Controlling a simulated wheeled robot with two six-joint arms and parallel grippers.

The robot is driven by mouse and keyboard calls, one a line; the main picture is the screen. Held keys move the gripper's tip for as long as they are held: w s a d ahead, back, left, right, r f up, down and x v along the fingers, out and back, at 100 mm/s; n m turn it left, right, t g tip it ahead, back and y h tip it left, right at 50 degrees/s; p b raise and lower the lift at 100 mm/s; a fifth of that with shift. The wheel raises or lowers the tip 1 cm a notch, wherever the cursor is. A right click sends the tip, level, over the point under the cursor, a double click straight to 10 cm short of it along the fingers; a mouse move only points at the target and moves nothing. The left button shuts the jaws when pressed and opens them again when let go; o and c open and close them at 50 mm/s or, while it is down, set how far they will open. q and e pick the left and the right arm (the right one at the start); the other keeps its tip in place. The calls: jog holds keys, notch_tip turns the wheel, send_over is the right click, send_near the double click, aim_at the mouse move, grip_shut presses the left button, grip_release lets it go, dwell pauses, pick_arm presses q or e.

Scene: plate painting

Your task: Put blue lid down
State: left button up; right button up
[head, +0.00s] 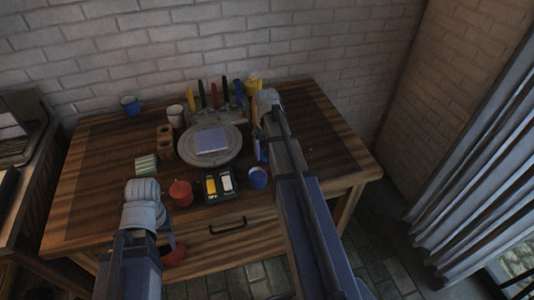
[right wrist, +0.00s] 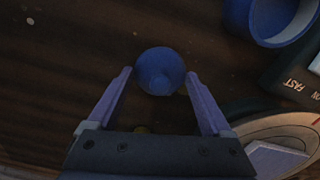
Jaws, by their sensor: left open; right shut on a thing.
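The blue lid (right wrist: 161,70) is a small round disc in the right wrist view. It sits between the fingertips of my right gripper (right wrist: 160,77), which is shut on it over dark wood. In the head view the right arm largely hides this gripper and I cannot make out the lid. An open blue jar (head: 257,178) stands near the table's front edge. It also shows at the upper right of the right wrist view (right wrist: 280,18). My left gripper (head: 176,254) is open and low, in front of the table's front edge, away from the lid.
A grey turntable (head: 232,154) carries a pale lilac plate (head: 211,142). A paint box (head: 219,187) and a red jar (head: 180,192) stand at the front. The table's right side is clear.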

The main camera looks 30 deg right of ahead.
jog(key=shift+f, duration=0.2)
jog(key=o, duration=1.1)
jog(key=shift+r, duration=0.1)
jog(key=shift+r, duration=0.15)
notch_tip(320, 180, up, 12)
jog(key=p, duration=1.2)
